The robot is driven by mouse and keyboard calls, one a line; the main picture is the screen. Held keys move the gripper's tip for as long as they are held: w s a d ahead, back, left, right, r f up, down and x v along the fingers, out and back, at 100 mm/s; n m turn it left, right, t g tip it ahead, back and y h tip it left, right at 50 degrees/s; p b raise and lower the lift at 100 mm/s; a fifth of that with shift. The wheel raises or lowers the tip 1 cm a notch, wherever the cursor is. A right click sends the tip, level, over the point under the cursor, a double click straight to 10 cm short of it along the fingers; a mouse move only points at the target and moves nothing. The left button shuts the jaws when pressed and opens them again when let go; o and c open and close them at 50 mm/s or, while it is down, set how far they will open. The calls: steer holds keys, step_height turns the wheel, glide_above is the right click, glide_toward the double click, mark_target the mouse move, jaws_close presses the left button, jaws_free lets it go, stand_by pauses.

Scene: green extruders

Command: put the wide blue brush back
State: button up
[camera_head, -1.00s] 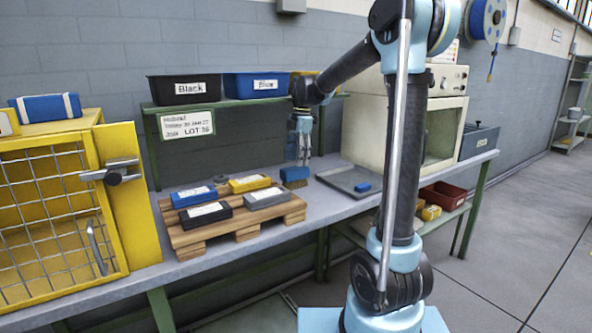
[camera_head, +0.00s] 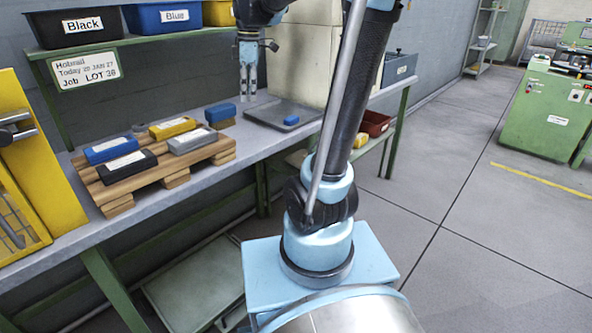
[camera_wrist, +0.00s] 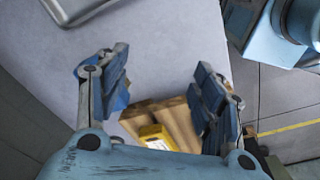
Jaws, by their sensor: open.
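A wide blue brush (camera_head: 220,113), a blue block over brown bristles, stands on the bench just past the right back corner of the wooden pallet. My gripper (camera_head: 247,92) points down, open and empty, up and to the right of the brush in the head view. A patch of blue behind the left finger may be the brush, mostly hidden.
The pallet (camera_head: 120,197) holds blue, black, yellow and grey boxes. A grey tray (camera_head: 262,116) with a small blue piece (camera_head: 291,120) lies to the right. Black (camera_head: 75,28) and blue (camera_head: 165,18) bins sit on the shelf above. A yellow cage (camera_head: 45,160) stands left.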

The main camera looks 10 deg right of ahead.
steer(key=s+d+f+m, duration=0.4)
steer(key=s+f+m, duration=0.1)
steer(key=s+f, duration=0.1)
steer(key=s+d+f+m+t, duration=0.1)
steer(key=s+d+f+m, duration=0.3)
steer(key=s, duration=0.5)
steer(key=s+d+f+m+t+h, duration=0.1)
steer(key=s+d+f+m, duration=0.2)
steer(key=s+f+m, duration=0.4)
step_height(320, 180, down, 3)
steer(key=shift+s+d+r+m, duration=0.15)
steer(key=shift+s+d+m, duration=0.25)
steer(key=shift+m, duration=0.3)
